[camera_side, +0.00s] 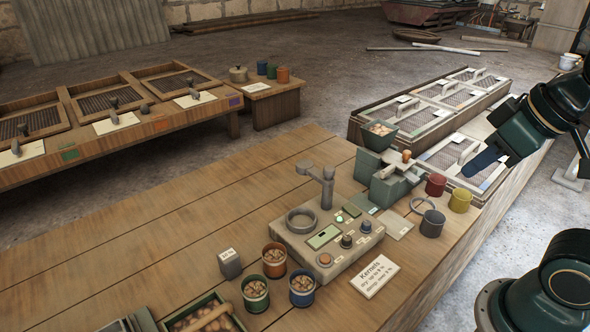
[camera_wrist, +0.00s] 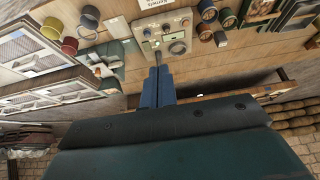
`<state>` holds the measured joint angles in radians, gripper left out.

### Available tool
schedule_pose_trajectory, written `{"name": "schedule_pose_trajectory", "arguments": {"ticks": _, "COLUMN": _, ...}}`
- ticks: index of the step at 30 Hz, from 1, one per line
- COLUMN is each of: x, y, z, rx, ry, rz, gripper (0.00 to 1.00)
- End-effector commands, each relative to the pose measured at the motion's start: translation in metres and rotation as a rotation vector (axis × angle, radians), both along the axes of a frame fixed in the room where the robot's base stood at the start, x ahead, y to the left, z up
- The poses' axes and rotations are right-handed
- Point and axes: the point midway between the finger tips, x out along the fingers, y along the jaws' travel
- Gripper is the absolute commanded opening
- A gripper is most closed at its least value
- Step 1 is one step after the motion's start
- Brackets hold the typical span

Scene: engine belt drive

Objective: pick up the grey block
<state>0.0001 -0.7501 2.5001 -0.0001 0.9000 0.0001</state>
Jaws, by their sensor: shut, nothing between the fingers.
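The grey block (camera_side: 230,264) is a small cube with a white label on top. It stands upright on the wooden bench, left of the painted cups, in the side view. In the wrist view a small dark grey block (camera_wrist: 220,39) beside the cups appears to be the same one. My gripper (camera_side: 470,168) is at the right in the side view, above the screened trays and far from the block. Its blue fingers (camera_wrist: 157,85) are together and empty in the wrist view.
Cups of kernels (camera_side: 274,262) stand right of the block, and a green tray (camera_side: 207,303) lies in front. The bench's left part is clear.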

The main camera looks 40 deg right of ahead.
Motion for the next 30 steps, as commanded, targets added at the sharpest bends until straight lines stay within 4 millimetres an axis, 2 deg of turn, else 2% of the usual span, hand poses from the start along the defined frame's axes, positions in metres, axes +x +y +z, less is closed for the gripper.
{"name": "schedule_pose_trajectory", "arguments": {"ticks": 7, "x": 0.0001, "y": 0.0000, "z": 0.0000, "rx": 0.000, "ry": 0.000, "rz": 0.000, "gripper": 0.00}}
{"name": "schedule_pose_trajectory", "arguments": {"ticks": 15, "x": 0.0000, "y": 0.0000, "z": 0.0000, "rx": 0.000, "ry": 0.000, "rz": 0.000, "gripper": 0.53}}
{"name": "schedule_pose_trajectory", "arguments": {"ticks": 17, "x": 0.0000, "y": 0.0000, "z": 0.0000, "rx": 0.000, "ry": 0.000, "rz": 0.000, "gripper": 0.64}}
{"name": "schedule_pose_trajectory", "arguments": {"ticks": 30, "x": 0.0055, "y": 0.0018, "z": 0.0026, "rx": 0.013, "ry": 0.005, "rz": -0.014, "gripper": 0.64}}
